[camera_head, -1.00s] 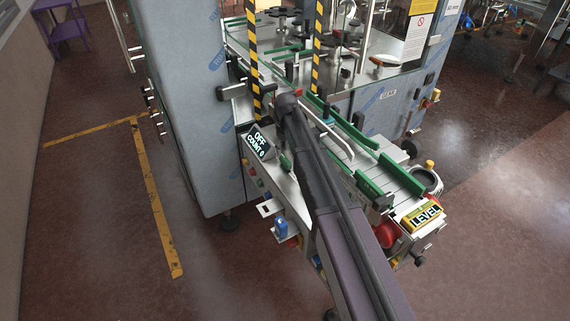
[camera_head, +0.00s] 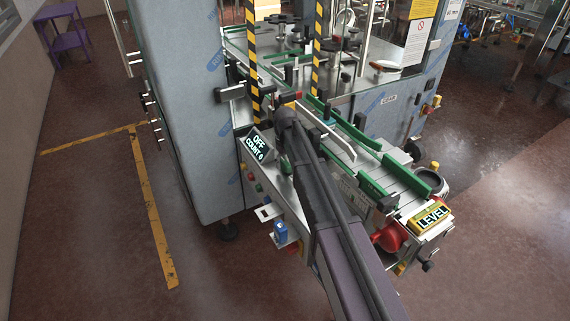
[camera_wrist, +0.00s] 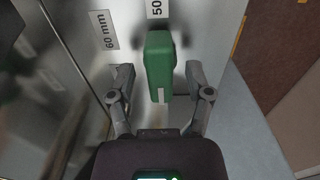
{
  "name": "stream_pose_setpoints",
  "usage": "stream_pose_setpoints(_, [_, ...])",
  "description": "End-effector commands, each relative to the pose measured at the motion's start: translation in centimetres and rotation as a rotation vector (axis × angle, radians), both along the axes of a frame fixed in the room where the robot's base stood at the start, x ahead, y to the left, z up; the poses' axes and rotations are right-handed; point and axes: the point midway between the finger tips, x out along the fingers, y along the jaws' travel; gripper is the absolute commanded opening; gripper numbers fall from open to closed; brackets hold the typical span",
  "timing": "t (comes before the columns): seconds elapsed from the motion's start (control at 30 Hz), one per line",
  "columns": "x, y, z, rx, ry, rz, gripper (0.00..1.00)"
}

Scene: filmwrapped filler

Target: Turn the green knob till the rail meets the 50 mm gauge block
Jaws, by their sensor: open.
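In the wrist view the green knob (camera_wrist: 158,62) is an upright block-like handle with a white mark at its lower end. My gripper (camera_wrist: 158,84) is open, with one finger on each side of the knob and a visible gap to each. A white label reading "60 mm" (camera_wrist: 103,30) lies left of the knob. Another label reading "50" (camera_wrist: 156,8) is above it, cut off by the picture edge. In the head view green guide rails (camera_head: 403,175) run along the conveyor. I cannot make out the gauge block.
A display reading "OFF COUNT 0" (camera_head: 259,149) is left of my arm. A yellow "LEVEL" box (camera_head: 431,215) and a red part (camera_head: 390,237) are at the conveyor's near end. Striped posts (camera_head: 251,60) stand behind.

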Motion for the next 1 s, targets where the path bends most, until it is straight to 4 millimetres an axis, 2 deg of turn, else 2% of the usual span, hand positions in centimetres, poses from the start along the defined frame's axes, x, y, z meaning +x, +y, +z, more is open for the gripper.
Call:
stream_pose_setpoints(0.17, [-0.03, 0.11, 0.02, 0.000, 0.000, 0.001, 0.66])
stream_pose_setpoints(0.27, [-0.03, 0.11, 0.02, 0.000, 0.000, 0.001, 0.42])
stream_pose_setpoints(0.4, [-0.03, 0.11, 0.02, 0.000, 0.000, 0.001, 0.00])
stream_pose_setpoints(0.77, [-0.06, 0.11, 0.01, 0.001, 0.001, -0.012, 0.00])
stream_pose_setpoints(1.0, [-0.07, 0.10, 0.00, 0.000, 0.001, -0.087, 0.00])
